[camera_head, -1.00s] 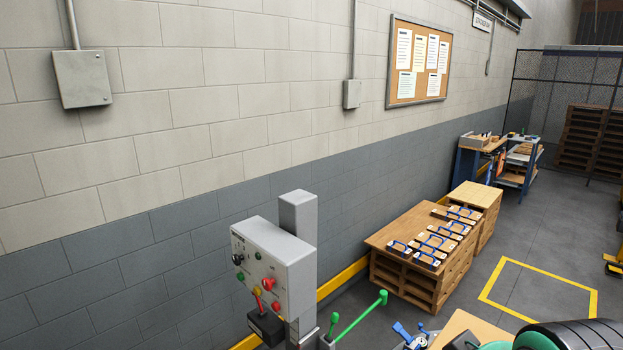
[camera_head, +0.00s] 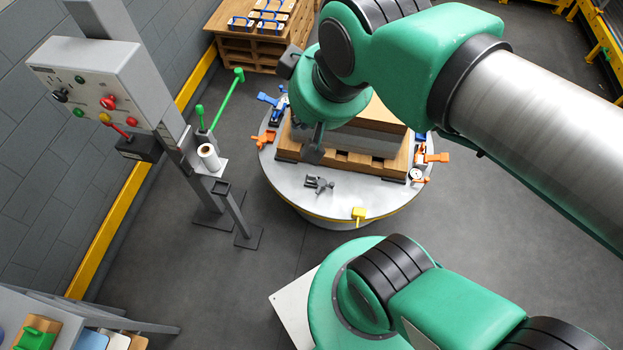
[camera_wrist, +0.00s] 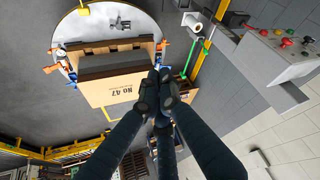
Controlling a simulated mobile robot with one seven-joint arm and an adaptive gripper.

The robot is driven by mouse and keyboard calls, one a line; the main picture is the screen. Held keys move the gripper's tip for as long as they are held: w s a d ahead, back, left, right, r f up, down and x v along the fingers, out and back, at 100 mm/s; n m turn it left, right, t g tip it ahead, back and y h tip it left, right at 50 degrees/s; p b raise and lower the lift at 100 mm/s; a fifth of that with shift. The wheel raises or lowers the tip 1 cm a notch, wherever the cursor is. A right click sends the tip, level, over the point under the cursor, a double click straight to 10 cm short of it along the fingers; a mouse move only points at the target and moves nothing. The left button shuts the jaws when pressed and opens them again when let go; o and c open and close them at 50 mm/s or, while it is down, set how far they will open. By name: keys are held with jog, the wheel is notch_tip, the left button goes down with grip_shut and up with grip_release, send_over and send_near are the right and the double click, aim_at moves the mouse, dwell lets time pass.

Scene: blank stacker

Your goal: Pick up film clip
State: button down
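No part is labelled as the film clip, so I cannot tell for sure which it is. A small yellow clip-like piece (camera_head: 358,214) sits at the front rim of the round table (camera_head: 300,199); it also shows at the top of the wrist view (camera_wrist: 83,11). A grey jointed piece (camera_head: 319,184) lies on the table top left of it. Orange clamps (camera_head: 262,139) and blue clamps stand around the rim. My gripper (camera_wrist: 159,76) has its dark fingers drawn together, with nothing visible between them. In the head view it is above the load on the table, partly hidden by my arm.
A wooden stack with a carton (camera_wrist: 115,90) marked No 47 stands on the table. Left of it are a post with a white roll (camera_head: 209,157), green levers (camera_head: 228,98) and a control box (camera_head: 100,85). Grey floor in front of the post (camera_head: 200,270) is clear.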

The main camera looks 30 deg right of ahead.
jog(key=c, duration=1.3)
grip_release()
jog(key=shift+c, duration=0.2)
jog(key=w+d+f+n+g+p, duration=0.15)
jog(key=w+f, duration=0.25)
jog(key=w, duration=0.4)
jog(key=w+d+f+n, duration=0.1)
jog(key=w+d+f, duration=0.25)
jog(key=w, duration=0.45)
jog(key=w+d+f+n+g+p, duration=0.1)
jog(key=w+d+f, duration=0.2)
jog(key=w+f, duration=0.3)
jog(key=w+d+f+n+g, duration=0.15)
jog(key=w+f, duration=0.25)
jog(key=f, duration=0.5)
jog(key=d+f+n, duration=0.1)
jog(key=d+f, duration=0.2)
jog(key=f, duration=0.9)
jog(key=s+d+f+n+g+p, duration=0.1)
jog(key=d+f, duration=0.1)
jog(key=f, duration=1.1)
jog(key=d+f+n+p, duration=0.1)
jog(key=d+f+n, duration=0.1)
jog(key=f, duration=1)
jog(key=shift+s+d+f+g, duration=0.15)
jog(key=shift+s+d+g, duration=0.15)
jog(key=shift+d, duration=0.55)
